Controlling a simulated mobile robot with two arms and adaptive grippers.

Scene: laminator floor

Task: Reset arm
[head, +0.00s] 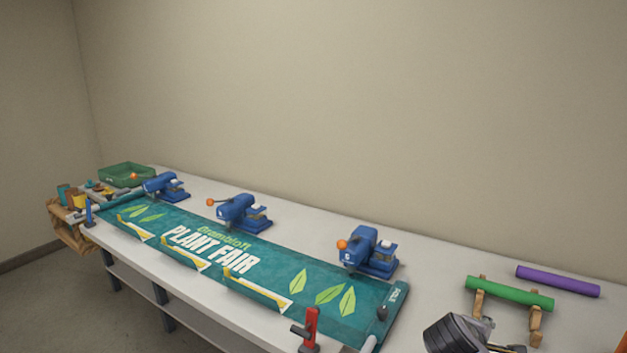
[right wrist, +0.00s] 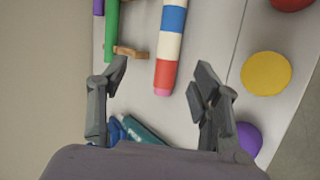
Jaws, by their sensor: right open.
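My right gripper (right wrist: 160,78) shows in the right wrist view with its two dark fingers spread wide apart. Nothing is held between them. A roll with red, white and blue bands (right wrist: 170,45) lies beyond the fingertips, its pink end pointing into the gap. In the head view a dark ribbed part of my right arm (head: 455,335) shows at the bottom right, in front of the green roll. My left gripper is in neither view.
A white table carries a green PLANT FAIR banner (head: 210,248) with several blue clamp devices (head: 370,252) behind it. A green roll (head: 510,293) rests on wooden supports (head: 478,303), near a purple roll (head: 558,281). A red upright tool (head: 311,328) stands at the front edge.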

